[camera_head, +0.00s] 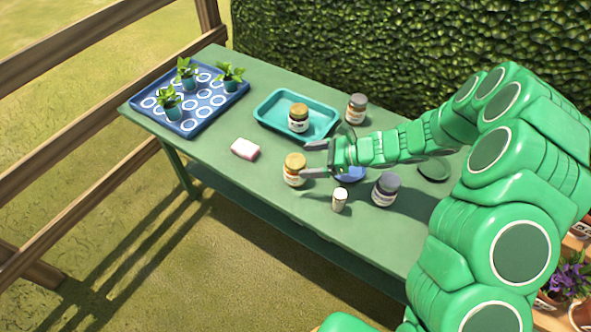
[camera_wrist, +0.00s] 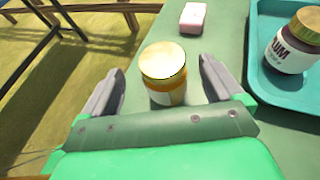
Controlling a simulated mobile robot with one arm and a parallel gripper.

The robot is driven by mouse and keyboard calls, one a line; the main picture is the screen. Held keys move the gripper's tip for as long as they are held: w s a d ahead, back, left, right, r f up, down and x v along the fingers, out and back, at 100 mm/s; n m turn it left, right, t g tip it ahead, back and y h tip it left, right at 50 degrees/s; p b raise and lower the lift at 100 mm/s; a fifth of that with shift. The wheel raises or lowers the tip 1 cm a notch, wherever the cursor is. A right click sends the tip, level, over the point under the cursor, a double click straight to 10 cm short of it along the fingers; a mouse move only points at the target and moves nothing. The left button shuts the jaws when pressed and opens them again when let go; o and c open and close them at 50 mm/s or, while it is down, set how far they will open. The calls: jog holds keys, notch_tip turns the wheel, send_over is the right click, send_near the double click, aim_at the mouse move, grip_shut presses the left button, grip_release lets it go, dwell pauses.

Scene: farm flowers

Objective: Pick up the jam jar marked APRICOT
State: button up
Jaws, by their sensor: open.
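My gripper (camera_head: 311,159) is open, just right of the jar. Another gold-lidded jar (camera_head: 298,118) stands in the teal tray; its label in the wrist view (camera_wrist: 288,48) ends in "UM".
The teal tray (camera_head: 262,113) lies behind the near jar. A pink and white block (camera_head: 245,149) lies to its left, a small white-lidded container (camera_head: 340,199) to its right. A blue patterned tray (camera_head: 212,103) holds potted plants. A blue item (camera_head: 350,174) is partly hidden beneath my gripper.

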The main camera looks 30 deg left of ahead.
aim_at(296, 161)
jog(key=shift+x, duration=2.6)
jog(key=shift+r, duration=0.1)
jog(key=shift+w, duration=0.1)
jog(key=shift+c, duration=0.2)
jog(key=c, duration=1.4)
